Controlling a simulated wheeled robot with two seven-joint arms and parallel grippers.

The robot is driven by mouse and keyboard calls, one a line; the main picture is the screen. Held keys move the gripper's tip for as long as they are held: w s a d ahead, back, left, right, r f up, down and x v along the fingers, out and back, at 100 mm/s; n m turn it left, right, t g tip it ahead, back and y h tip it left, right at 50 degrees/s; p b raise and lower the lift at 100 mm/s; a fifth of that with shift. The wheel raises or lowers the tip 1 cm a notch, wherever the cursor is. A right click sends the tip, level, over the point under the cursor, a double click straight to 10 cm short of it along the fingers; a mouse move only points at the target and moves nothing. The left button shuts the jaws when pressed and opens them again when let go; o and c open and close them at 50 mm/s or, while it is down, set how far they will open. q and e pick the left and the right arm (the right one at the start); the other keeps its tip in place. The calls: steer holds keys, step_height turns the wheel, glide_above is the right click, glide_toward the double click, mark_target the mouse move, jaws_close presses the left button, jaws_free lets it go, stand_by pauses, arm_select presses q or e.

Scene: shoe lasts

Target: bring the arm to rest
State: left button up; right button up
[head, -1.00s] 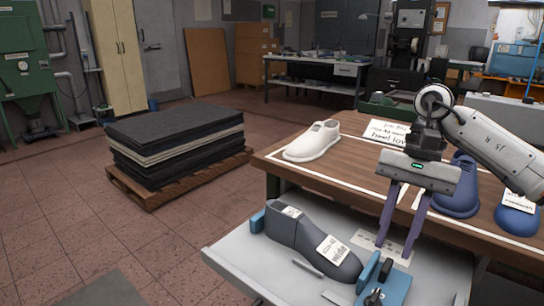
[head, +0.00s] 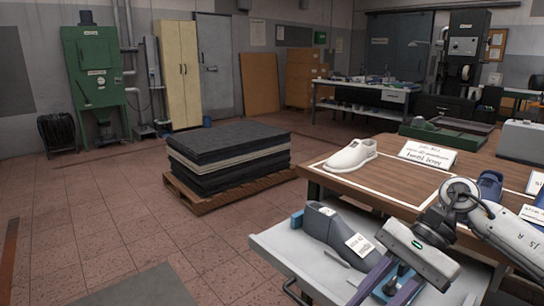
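My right gripper (head: 372,296) comes in from the right on a light grey arm. Its two purple fingers point down and left, spread apart with nothing seen between them; the tips are near the bottom edge of the view. It is above the grey shelf (head: 278,243), in front of a dark grey shoe last (head: 322,222) with a white label. The gripper hides part of the shelf and a blue fixture. My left gripper is not in view.
A white last (head: 350,158) and a sign (head: 427,154) stand on the wooden table (head: 400,181). A dark blue last (head: 490,185) is partly hidden by my arm. A pallet stack (head: 230,157) stands on open tiled floor at left.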

steer(key=a+r+m+t+y+p, duration=0.35)
steer(key=a+m+t+y, duration=0.7)
steer(key=a+m, duration=0.8)
steer(key=w+d+f+m+t+h, duration=0.1)
steer(key=d+f+m+t+h, duration=0.5)
steer(key=m, duration=0.8)
steer(key=d+f+m+t+h, duration=0.3)
steer(key=d+f+m+h, duration=0.4)
steer(key=m, duration=0.7)
arm_select(q)
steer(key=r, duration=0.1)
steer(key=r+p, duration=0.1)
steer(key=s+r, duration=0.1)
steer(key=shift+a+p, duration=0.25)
steer(key=shift+p, duration=0.1)
arm_select(e)
steer(key=s+d+f+m+g+h, duration=0.1)
steer(key=s+d+f+m+g, duration=0.1)
steer(key=s+f+m, duration=0.4)
steer(key=s+d+f+m+g+h, duration=0.2)
steer(key=s+f+m+g, duration=0.3)
steer(key=s+f, duration=0.6)
steer(key=shift+s+d+f+m, duration=0.2)
steer(key=shift+d+f+m, duration=0.2)
steer(key=shift+d, duration=0.1)
